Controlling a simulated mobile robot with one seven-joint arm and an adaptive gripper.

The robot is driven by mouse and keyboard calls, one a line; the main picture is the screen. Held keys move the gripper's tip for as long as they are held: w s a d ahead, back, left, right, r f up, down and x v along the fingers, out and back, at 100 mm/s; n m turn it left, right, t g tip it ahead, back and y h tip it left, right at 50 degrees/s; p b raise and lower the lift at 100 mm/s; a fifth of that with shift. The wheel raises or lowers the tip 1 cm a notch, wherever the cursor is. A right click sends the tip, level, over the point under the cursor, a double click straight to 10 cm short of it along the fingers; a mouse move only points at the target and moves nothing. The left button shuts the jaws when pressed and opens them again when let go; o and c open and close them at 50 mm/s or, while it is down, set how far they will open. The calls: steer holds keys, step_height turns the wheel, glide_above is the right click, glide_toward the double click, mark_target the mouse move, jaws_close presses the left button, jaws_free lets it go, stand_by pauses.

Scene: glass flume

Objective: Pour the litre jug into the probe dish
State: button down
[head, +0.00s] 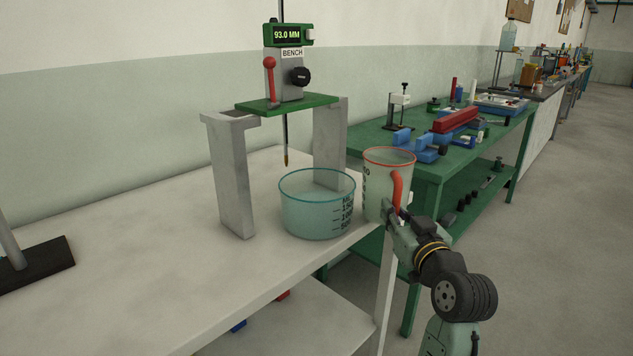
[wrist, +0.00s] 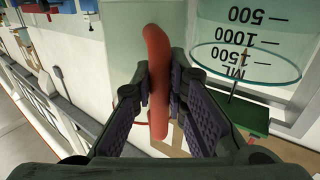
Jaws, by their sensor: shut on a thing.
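The litre jug (head: 378,188) is a clear, upright vessel with a red rim and a red handle (wrist: 158,75). My gripper (head: 391,212) is shut on the handle, with a finger on each side of it in the wrist view (wrist: 160,90). The jug is beside the right side of the probe dish, near the bench edge; I cannot tell whether it touches the bench. The probe dish (head: 305,218) is a wide clear vessel with a teal rim and dark graduations, standing on the pale bench. It also shows in the wrist view (wrist: 240,50). The liquid level in either vessel is unclear.
A probe gauge reading 93.0 MM (head: 288,62) sits on a green plate between two grey posts (head: 233,175), its thin rod hanging above the dish. A green bench (head: 425,160) with blue and red tools stands behind the jug.

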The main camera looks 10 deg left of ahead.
mark_target(396, 195)
steer(key=shift+s, duration=0.1)
steer(key=shift+r, duration=0.4)
steer(key=shift+s+a+r+n+g+p, duration=0.15)
steer(key=shift+r+n+p, duration=0.35)
steer(key=shift+r+n, duration=0.4)
steer(key=shift+w+a+r+n+g+p, duration=0.15)
steer(key=shift+r+n+p, duration=0.35)
steer(key=shift+r+n, duration=0.4)
steer(key=shift+s+a+r+n+h+p, duration=0.15)
steer(key=shift+a+r+n+p, duration=0.1)
steer(key=shift+r+n, duration=0.25)
steer(key=shift+a+r+n+h+p, duration=0.1)
steer(key=shift+r+n+h+p, duration=0.1)
steer(key=shift+r+n, duration=0.25)
steer(key=shift+a+r+n+g, duration=0.3)
steer(key=shift+a+r+n, duration=0.05)
steer(key=shift+r+n, duration=0.25)
steer(key=shift+a+r+p, duration=0.1)
steer(key=shift+r+p, duration=0.05)
steer(key=shift+p, duration=0.15)
steer(key=shift+r+n+h, duration=0.25)
steer(key=shift+n+h, duration=0.1)
steer(key=shift+n, duration=0.5)
steer(key=shift+n+h+b, duration=0.4)
steer(key=shift+n+b, duration=0.15)
steer(key=shift+n, duration=0.65)
stand_by(1.8)
